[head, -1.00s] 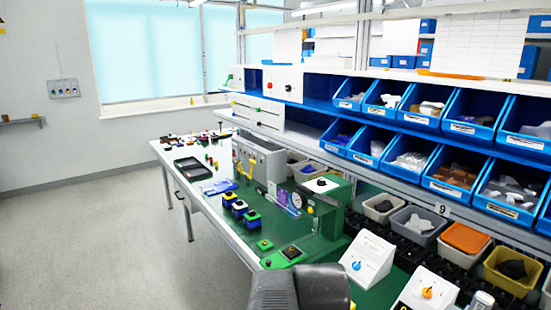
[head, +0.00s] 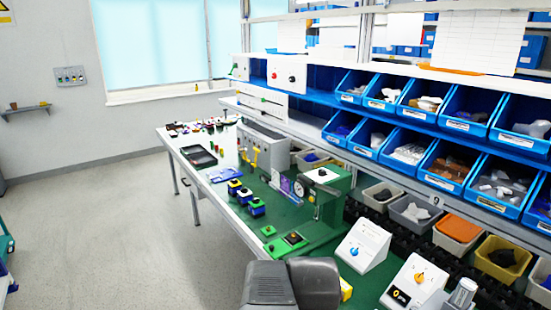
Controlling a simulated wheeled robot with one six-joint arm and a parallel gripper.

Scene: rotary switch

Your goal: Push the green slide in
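A white panel with two long horizontal slots (head: 260,102) stands at the left end of the blue shelf. Small knobs on it are too small to tell apart. Above it, a white box with a small green part (head: 235,66) stands at the shelf's far left end, and a white box with a red button and a black knob (head: 287,75) is to its right. Only dark grey links of my arm show at the bottom middle, well short of the shelf. My gripper is not in view.
A green-topped bench (head: 288,222) runs below the shelf, with several small coloured boxes, a green press stand (head: 328,205) and two white dial boxes (head: 363,247). Blue bins (head: 464,117) fill the shelf's right side. The grey floor (head: 100,230) to the left is largely clear.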

